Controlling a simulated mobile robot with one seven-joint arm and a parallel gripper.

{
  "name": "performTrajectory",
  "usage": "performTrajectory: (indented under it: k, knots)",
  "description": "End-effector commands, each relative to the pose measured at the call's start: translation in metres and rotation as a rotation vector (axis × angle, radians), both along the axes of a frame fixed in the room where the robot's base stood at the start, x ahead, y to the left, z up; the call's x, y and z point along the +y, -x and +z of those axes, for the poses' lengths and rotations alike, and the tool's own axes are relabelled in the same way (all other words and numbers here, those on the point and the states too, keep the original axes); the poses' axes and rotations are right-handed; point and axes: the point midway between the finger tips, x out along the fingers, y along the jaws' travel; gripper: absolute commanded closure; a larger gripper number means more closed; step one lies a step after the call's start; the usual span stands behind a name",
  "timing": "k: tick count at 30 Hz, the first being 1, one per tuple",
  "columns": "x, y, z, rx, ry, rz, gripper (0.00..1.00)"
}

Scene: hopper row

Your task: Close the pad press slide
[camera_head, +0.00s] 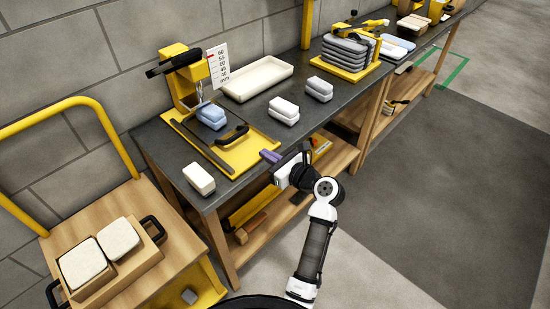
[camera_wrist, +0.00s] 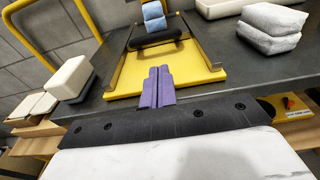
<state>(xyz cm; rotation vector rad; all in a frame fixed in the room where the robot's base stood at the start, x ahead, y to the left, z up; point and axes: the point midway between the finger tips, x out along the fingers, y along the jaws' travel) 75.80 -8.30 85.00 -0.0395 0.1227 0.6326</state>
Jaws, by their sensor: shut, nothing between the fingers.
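The pad press stands at the near left end of the dark bench, with a yellow column and head (camera_head: 190,78) and a yellow base (camera_head: 245,155). Its dark slide (camera_head: 190,126) lies on the base and carries light blue pads (camera_head: 211,116), which sit just in front of the press head. A black handle (camera_head: 232,135) is on the slide's front; the handle (camera_wrist: 155,43) and pads (camera_wrist: 153,16) also show in the wrist view. My gripper (camera_head: 270,156) has purple fingers, shut and empty, at the base's front edge. In the wrist view, the fingertips (camera_wrist: 159,72) point towards the handle, apart from it.
A white pad (camera_head: 199,178) lies left of the base. Stacked pale pads (camera_head: 284,110) and a cream tray (camera_head: 257,78) are to the right and behind. A wooden cart (camera_head: 150,270) stands at lower left. The floor at right is clear.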

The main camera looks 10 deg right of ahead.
Motion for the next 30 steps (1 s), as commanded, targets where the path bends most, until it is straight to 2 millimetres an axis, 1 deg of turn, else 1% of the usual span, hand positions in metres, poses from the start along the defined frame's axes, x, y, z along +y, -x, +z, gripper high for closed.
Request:
performTrajectory:
  k: [1,6,8,12,18,27,30]
  knots:
    - [0.008,-0.009,0.001,0.001,0.0,0.004,1.0]
    - [0.028,-0.037,-0.004,0.002,0.001,0.003,1.0]
    - [0.033,-0.045,0.001,0.0,0.002,0.002,1.0]
    - [0.043,-0.058,0.002,-0.001,0.001,0.001,1.0]
    - [0.048,-0.066,0.003,-0.001,0.001,0.0,1.0]
    - [0.049,-0.066,0.002,-0.001,0.001,0.0,1.0]
    - [0.056,-0.075,0.004,0.0,0.0,0.004,1.0]
